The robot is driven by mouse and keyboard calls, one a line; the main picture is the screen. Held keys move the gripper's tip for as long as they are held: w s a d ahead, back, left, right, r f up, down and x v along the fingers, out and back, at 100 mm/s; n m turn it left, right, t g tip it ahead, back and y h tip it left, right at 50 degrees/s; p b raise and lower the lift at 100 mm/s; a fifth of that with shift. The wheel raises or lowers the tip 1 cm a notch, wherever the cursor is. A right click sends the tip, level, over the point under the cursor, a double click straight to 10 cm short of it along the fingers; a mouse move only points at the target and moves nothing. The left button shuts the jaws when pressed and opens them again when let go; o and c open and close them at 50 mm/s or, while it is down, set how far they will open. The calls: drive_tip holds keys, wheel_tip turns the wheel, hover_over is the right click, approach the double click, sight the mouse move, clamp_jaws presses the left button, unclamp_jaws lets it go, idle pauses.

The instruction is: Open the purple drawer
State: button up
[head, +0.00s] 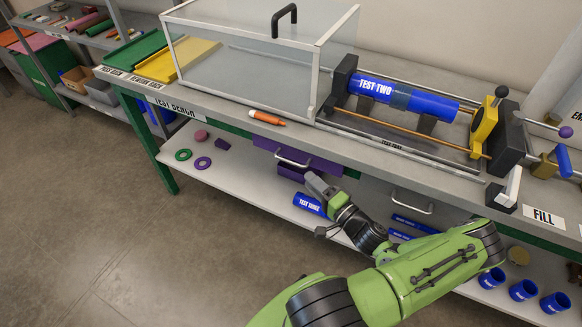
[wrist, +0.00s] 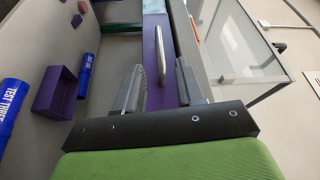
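The purple drawer (head: 266,143) is under the front edge of the test bench, with a silver bar handle (head: 293,160). Its front looks flush with the bench, so it appears closed. In the wrist view the purple drawer front (wrist: 154,72) runs up the middle, with the handle (wrist: 162,48) standing out from it. My gripper (head: 312,180) is just below and to the right of the handle in the head view. In the wrist view my gripper (wrist: 162,80) is open and empty, its fingers apart. The handle lies beyond the fingertips, roughly in line with the gap.
A purple bin (wrist: 60,92) and blue TEST THREE cylinder (head: 310,204) sit on the lower shelf (head: 235,185). Another drawer handle (head: 412,201) is to the right. An orange marker (head: 268,118) lies on the bench top, beside the clear case (head: 245,60). The floor in front is clear.

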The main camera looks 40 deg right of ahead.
drive_tip(key=w, duration=0.8)
drive_tip(key=shift+w+d+r+b, duration=0.2)
drive_tip(key=shift+w+r+b, duration=0.05)
drive_tip(key=shift+b, duration=0.2)
clamp_jaws()
